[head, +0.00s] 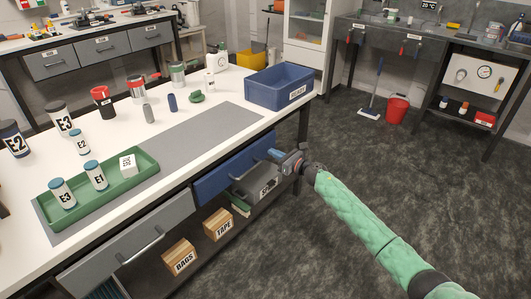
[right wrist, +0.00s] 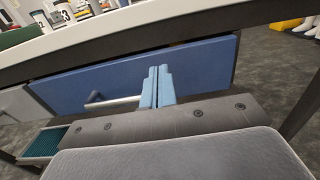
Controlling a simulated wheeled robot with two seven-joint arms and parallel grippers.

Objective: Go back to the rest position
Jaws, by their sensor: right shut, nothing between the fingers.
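My right gripper (head: 276,154) reaches in from the right, beside the right part of the blue drawer front (head: 222,172) under the bench top. Its blue fingertips (right wrist: 157,88) are pressed together and empty in the right wrist view. There they overlap the right end of the drawer's metal bar handle (right wrist: 112,102). I cannot tell whether they touch the handle or the drawer front. The blue drawer front (right wrist: 200,66) fills the middle of that view and looks about flush under the bench edge. My left gripper is not in view.
On the bench (head: 185,131) stand a green tray (head: 139,178) with labelled containers, a blue bin (head: 278,88), jars and cans. A grey drawer (head: 130,246) is left of the blue one. Boxes (head: 179,257) sit on the shelf below. Dark floor (head: 400,165) at right is clear.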

